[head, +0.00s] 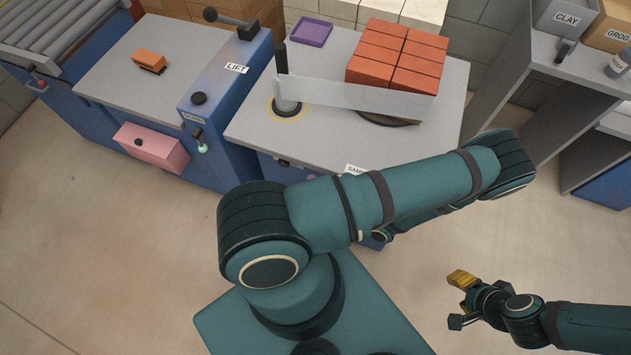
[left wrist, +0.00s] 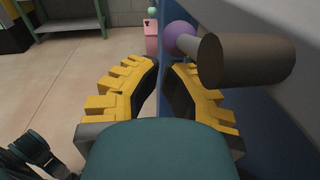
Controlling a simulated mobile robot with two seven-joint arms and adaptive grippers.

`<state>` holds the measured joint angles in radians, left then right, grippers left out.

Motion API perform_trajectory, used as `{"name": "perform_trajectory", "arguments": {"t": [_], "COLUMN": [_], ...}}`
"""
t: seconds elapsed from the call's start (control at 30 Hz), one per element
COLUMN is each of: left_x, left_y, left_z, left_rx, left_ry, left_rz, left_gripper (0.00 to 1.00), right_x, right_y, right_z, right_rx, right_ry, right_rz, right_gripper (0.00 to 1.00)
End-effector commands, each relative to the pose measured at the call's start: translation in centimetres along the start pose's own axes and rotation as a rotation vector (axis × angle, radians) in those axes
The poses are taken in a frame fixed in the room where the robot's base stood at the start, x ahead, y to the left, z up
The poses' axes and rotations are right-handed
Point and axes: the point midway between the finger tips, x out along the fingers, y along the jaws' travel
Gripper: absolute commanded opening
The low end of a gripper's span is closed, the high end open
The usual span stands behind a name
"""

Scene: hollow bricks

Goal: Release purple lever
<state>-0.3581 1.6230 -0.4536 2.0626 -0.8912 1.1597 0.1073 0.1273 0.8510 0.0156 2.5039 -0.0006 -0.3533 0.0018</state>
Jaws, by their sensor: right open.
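The purple lever's round knob (left wrist: 179,38) shows in the left wrist view, just beyond my fingertips, with a brownish-grey cylinder (left wrist: 250,62) in front at right. In the head view a small purple spot (head: 311,178) shows under the sample table's front edge, mostly hidden by my arm. My left gripper (left wrist: 166,66) has its yellow fingers apart with nothing between them; the knob is beyond the right finger's tip, and I cannot tell whether they touch. My left gripper is hidden in the head view. My right gripper (head: 459,300) is open and empty, above the floor at lower right.
The grey sample table (head: 250,130) carries a stack of orange bricks (head: 395,62), a pale swing bar (head: 350,98) and a purple tray (head: 311,31). The blue lift unit (head: 225,90) and a pink box (head: 152,149) stand at left. Open floor lies in front.

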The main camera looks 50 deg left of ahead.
Motion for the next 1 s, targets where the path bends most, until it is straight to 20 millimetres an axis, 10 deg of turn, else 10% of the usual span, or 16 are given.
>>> {"name": "perform_trajectory", "arguments": {"t": [0.3,0.7,1.0], "left_x": [-1.0,-8.7,-10.4], "left_y": [-0.2,-0.5,-0.6], "left_z": [-4.1,-5.9,-6.5], "left_rx": [0.001,-0.001,0.001], "left_ry": [0.000,0.002,0.000], "left_rz": [0.005,0.004,0.006], "left_gripper": [0.00,0.00,0.00], "right_x": [3.4,2.6,2.6], "right_y": [1.3,0.9,1.0], "right_z": [-0.3,-0.3,-0.3], "right_rx": [-0.002,-0.002,-0.002], "right_ry": [0.015,0.014,0.014], "right_rz": [0.001,0.001,0.001], "right_gripper": [0.47,0.47,0.47]}}
